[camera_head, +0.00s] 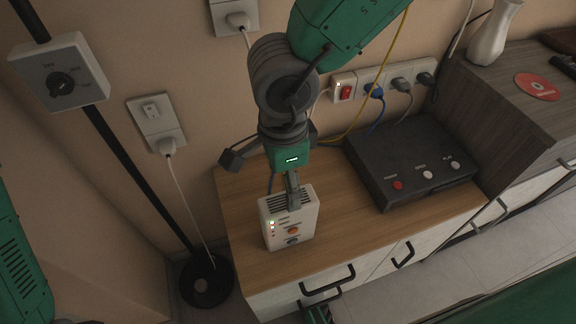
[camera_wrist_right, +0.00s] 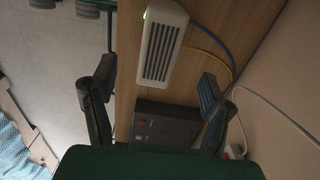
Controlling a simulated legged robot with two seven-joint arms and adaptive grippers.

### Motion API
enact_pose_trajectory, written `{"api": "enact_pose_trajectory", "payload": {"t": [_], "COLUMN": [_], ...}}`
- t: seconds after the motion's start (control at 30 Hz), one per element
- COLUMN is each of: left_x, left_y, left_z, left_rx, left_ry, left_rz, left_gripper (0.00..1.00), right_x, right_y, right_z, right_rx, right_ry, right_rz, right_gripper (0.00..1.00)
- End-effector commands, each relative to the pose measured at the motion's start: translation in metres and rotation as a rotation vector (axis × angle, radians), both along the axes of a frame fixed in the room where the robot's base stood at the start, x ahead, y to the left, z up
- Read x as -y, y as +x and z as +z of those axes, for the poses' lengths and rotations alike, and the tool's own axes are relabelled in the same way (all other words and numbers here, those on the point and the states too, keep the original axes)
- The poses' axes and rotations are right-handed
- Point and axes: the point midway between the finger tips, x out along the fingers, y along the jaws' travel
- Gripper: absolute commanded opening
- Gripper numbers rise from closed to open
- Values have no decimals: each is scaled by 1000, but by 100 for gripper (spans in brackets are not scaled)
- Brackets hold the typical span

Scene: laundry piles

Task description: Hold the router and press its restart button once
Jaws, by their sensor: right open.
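The router (camera_head: 305,222) is a small white box with a slotted top, standing upright on the wooden cabinet top (camera_head: 250,262). Its front carries an orange button (camera_head: 293,230), a blue button below it and small lights at the left. My right gripper (camera_head: 264,182) is open just above and behind it, one finger overlapping the router's top in the head view. In the right wrist view the router (camera_wrist_right: 160,50) shows its slotted top between the spread fingers (camera_wrist_right: 157,72). Contact cannot be told.
A black box (camera_head: 410,165) with red and white buttons stands to the right of the router. A power strip (camera_head: 372,82) with plugs and cables is on the wall behind. A black floor stand (camera_head: 205,280) is at the left. A grey cabinet (camera_head: 500,95) rises at the right.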

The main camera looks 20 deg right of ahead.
Motion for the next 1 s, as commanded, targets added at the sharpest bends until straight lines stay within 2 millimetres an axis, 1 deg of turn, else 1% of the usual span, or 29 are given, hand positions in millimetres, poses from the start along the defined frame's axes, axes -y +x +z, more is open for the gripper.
{"api": "enact_pose_trajectory", "payload": {"t": [0.03, 0.2, 0.4, 0.5, 0.6, 0.7, 1.0], "left_x": [0, 0, 0, 0, 0, 0, 0], "left_y": [0, 0, 0, 0, 0, 0, 0], "left_z": [-8, -23, -40, -46, -51, -53, -53], "left_rx": [0, -1, 0, 0, 0, 0, 0], "left_ry": [0, 0, 0, 0, 0, 0, 0], "left_rz": [1, 1, 0, 0, 0, 0, 1], "left_gripper": [36, 36, 36, 36, 36, 36, 36], "right_x": [1, 5, 7, 5, 4, 2, 4], "right_y": [0, 1, 0, 0, 0, 0, 1], "right_z": [-14, -49, -87, -101, -110, -116, -118], "right_rx": [-2, -2, -2, -1, -1, -1, -1], "right_ry": [-2, 3, 6, 5, 3, 2, 5], "right_rz": [1, 0, 0, 1, 1, 1, 0], "right_gripper": [69, 69, 69, 69, 69, 69, 69]}}
